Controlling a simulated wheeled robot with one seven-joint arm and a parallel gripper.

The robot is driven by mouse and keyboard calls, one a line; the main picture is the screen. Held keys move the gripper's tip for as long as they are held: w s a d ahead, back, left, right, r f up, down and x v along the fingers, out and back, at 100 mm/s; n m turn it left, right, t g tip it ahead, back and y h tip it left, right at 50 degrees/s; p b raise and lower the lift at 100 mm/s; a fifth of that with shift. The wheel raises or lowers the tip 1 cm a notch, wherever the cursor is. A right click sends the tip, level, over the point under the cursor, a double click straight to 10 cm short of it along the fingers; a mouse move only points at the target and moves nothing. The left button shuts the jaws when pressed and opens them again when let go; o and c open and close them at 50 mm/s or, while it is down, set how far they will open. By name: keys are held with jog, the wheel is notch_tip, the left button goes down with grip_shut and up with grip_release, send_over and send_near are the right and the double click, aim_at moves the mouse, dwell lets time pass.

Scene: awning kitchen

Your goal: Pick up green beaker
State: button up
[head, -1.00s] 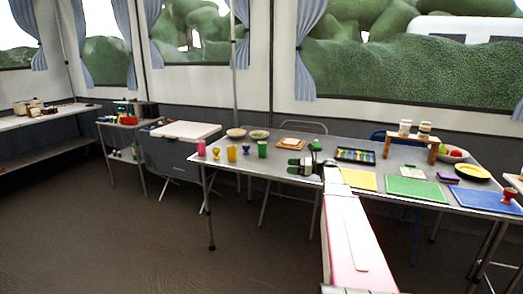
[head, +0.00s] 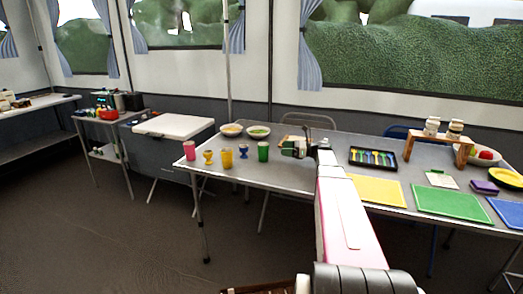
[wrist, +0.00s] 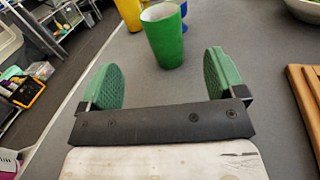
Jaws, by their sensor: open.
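The green beaker (head: 263,151) stands upright on the grey metal table, at the right end of a row of cups. In the wrist view the green beaker (wrist: 165,38) stands just beyond and between my two green finger pads, not touching either one. My gripper (wrist: 165,80) is open and empty, low over the table. In the head view my gripper (head: 294,148) is just right of the beaker, pointing left towards it.
Left of the beaker stand a blue cup (head: 244,147), a yellow beaker (head: 227,157), a yellow goblet (head: 208,156) and a pink cup (head: 189,150). Two bowls (head: 257,131) sit behind. A wooden board (wrist: 306,95) lies at the right in the wrist view.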

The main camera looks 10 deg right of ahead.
aim_at(263, 152)
jog(key=x, duration=1.1)
jog(key=shift+w+d+r, duration=0.1)
jog(key=shift+w, duration=0.05)
jog(key=c, duration=1)
